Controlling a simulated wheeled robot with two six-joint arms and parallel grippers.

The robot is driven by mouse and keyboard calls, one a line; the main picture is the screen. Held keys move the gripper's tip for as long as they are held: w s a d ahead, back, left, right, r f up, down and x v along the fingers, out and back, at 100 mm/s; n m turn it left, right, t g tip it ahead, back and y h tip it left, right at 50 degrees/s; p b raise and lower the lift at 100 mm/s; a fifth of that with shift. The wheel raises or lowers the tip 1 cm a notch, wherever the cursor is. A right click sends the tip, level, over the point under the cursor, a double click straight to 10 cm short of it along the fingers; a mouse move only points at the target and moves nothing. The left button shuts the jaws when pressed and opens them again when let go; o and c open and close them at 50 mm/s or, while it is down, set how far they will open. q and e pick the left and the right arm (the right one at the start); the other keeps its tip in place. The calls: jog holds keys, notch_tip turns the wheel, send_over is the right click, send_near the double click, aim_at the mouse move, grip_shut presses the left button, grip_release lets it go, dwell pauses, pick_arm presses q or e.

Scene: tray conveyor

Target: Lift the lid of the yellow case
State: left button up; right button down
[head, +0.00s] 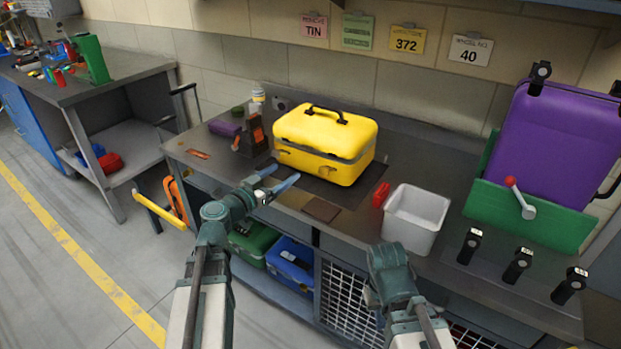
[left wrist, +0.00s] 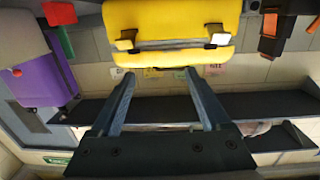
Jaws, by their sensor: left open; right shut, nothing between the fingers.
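A grey band runs between lid and base, with latches on the front. My left gripper (head: 279,179) is open and empty, in front of the case's lower left front, apart from it as far as I can tell. In the left wrist view the case (left wrist: 168,40) shows beyond the open fingers (left wrist: 157,75), with two latches. My right gripper (head: 386,262) is shut and empty, in front of the bench below the white bin.
A white bin (head: 415,218) and a red block (head: 381,194) are right of the case. A purple case (head: 555,140) stands in a green holder with a red-knobbed lever (head: 518,195). Green (head: 252,241) and blue (head: 291,264) cases sit below.

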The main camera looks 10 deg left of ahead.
aim_at(305, 149)
pick_arm(q)
jog(key=shift+t+y, duration=0.3)
jog(key=shift+y, duration=0.1)
jog(key=x, duration=0.4)
jog(key=a+x, duration=0.1)
jog(key=x, duration=0.8)
jog(key=shift+w+a, duration=0.2)
jog(key=shift+a, duration=0.1)
grip_shut()
dwell(0.9)
